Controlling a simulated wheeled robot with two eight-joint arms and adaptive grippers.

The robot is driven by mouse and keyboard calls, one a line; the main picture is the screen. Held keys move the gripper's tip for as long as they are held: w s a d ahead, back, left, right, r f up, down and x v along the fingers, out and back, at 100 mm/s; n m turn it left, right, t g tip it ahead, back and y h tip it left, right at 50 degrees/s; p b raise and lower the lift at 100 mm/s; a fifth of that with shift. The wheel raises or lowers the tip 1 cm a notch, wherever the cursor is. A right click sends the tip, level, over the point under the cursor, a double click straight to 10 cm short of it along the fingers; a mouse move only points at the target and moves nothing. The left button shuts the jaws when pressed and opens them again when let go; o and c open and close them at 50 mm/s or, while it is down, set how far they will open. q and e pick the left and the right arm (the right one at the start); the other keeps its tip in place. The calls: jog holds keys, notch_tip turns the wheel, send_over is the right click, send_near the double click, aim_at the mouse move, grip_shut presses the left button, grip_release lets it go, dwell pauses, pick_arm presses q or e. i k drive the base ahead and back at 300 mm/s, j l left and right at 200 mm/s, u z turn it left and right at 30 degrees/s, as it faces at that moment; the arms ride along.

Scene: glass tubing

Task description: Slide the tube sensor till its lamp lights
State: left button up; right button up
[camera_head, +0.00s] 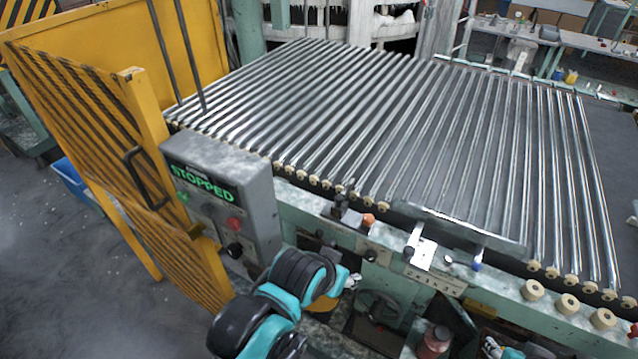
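A small white bracket (420,250) stands on the green front rail, above a numbered scale plate (436,279). A dark clamp-like part (343,205) sits further left on the rail, beside an orange knob (368,219). I cannot tell for sure which of these is the tube sensor, and no lit lamp shows on either. My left arm, black and teal, comes up from the bottom left. Its end (350,281) is just in front of the machine's front, below the rail; the fingers are too hidden to read.
Glass tubes (400,130) lie in parallel rows across the conveyor. A grey control box (225,205) reads STOPPED in green. A yellow guard (150,150) stands at the left. A clear plate (460,228) spans the rail. A blue knob (476,266) and cream rollers (567,304) are at the right.

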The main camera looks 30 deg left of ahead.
aim_at(340, 206)
jog(key=u, duration=0.85)
